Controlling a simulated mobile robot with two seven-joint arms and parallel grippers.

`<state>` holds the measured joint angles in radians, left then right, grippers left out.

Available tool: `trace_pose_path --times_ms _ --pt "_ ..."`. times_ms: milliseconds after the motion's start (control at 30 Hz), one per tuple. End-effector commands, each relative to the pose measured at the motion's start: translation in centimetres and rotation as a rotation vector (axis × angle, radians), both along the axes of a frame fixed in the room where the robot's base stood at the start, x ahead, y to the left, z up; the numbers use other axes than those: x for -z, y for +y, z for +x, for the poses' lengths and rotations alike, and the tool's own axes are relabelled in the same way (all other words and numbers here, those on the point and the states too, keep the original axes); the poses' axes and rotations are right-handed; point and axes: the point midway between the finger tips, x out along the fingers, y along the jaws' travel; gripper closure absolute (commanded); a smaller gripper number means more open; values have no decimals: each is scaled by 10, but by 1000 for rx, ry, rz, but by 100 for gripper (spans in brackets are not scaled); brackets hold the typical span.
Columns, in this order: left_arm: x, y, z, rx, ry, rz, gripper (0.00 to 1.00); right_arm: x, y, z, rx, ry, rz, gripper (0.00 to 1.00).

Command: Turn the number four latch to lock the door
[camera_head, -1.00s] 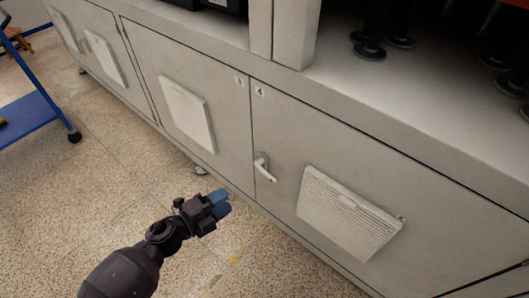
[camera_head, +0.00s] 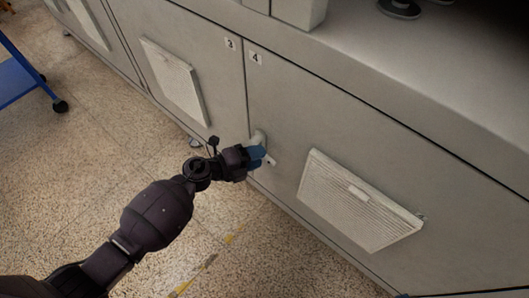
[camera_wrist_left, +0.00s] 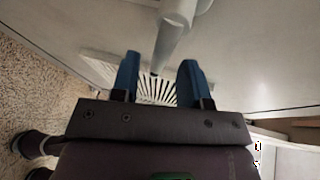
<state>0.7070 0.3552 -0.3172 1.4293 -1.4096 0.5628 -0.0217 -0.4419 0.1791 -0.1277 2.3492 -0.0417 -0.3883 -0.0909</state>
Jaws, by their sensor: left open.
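The number four latch, a light grey lever handle (camera_head: 259,138), is on the door marked 4 (camera_head: 350,150), near its left edge. My left gripper (camera_head: 259,156) is at the latch and hides most of the lever; a small end of it shows beyond the blue fingertips. In the left wrist view the lever (camera_wrist_left: 172,40) hangs down from its round base, its tip between the two open blue fingers (camera_wrist_left: 158,80). I cannot tell whether the fingers touch it. My right gripper is not in view.
A vent panel (camera_head: 355,198) sticks out from door 4, to the right of the latch. Door 3 (camera_head: 215,70) with another vent panel (camera_head: 174,80) is on the left. A blue cart (camera_head: 20,80) stands at the far left. The floor (camera_head: 90,170) before the doors is clear.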

Motion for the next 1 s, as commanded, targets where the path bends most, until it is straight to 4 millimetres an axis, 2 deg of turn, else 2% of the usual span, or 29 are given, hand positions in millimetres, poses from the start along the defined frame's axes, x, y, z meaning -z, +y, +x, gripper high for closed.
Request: trace_pose_path --times_ms 33,200,600,867,1000 --pt "5 -6 2 0 5 0 59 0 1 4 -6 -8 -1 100" --pt "7 -19 10 0 2 0 59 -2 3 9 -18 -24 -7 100" --pt "6 -23 14 0 0 0 59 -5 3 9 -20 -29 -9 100" --pt "6 -23 14 0 0 0 99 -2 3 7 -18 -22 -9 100" --pt "6 -23 14 0 0 0 100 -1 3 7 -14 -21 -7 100"
